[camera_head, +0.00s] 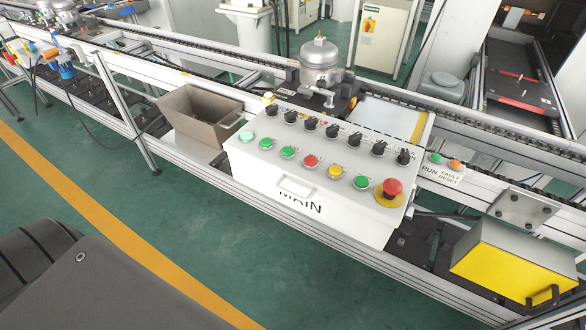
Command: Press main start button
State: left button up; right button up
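The main control box (290,187) is a white sloped panel labelled MAIN on its front, in the middle of the head view. Its front row holds a pale lit green button (246,137) at the far left, two green buttons (266,143), a red one (310,161), a yellow one (335,171), another green one (361,182) and a red emergency knob (391,188) on a yellow base. Behind them is a row of several black rotary switches (332,131). The small labels are unreadable. Neither gripper shows in the head view.
A metal compressor (320,66) sits on the conveyor behind the box. A brown open bin (200,114) stands left of it. A RUN / FAULT RESET plate (441,168) and a yellow-faced box (513,268) are to the right. The green floor in front is clear.

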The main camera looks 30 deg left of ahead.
aim_at(266, 142)
jog(key=z, duration=1.1)
jog(key=k, duration=0.8)
jog(key=u, duration=0.35)
